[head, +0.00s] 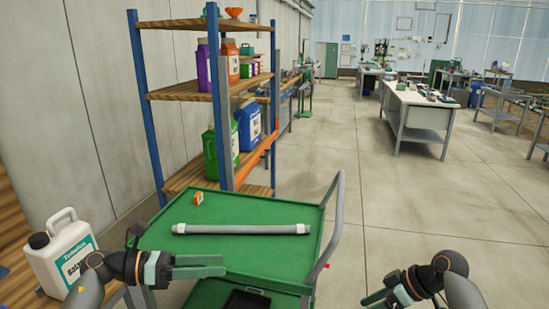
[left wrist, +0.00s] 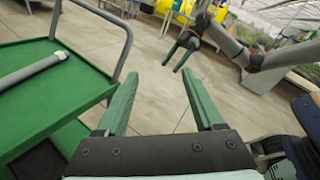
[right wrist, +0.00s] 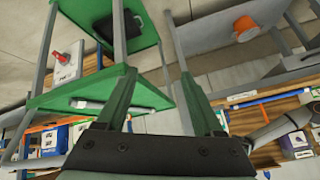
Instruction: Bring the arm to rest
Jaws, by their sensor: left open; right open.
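My left gripper (head: 224,266) is open and empty, in front of the green cart's near left part in the head view. My right gripper also shows at the top of the left wrist view (left wrist: 180,56).
The green cart (head: 262,262) carries a grey pipe (head: 241,229) and a small orange item (head: 198,198). A white jug (head: 68,252) stands at the left, close to my left arm. A shelf rack (head: 182,90) with canisters stands behind. Floor (head: 420,220) right of the cart is clear.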

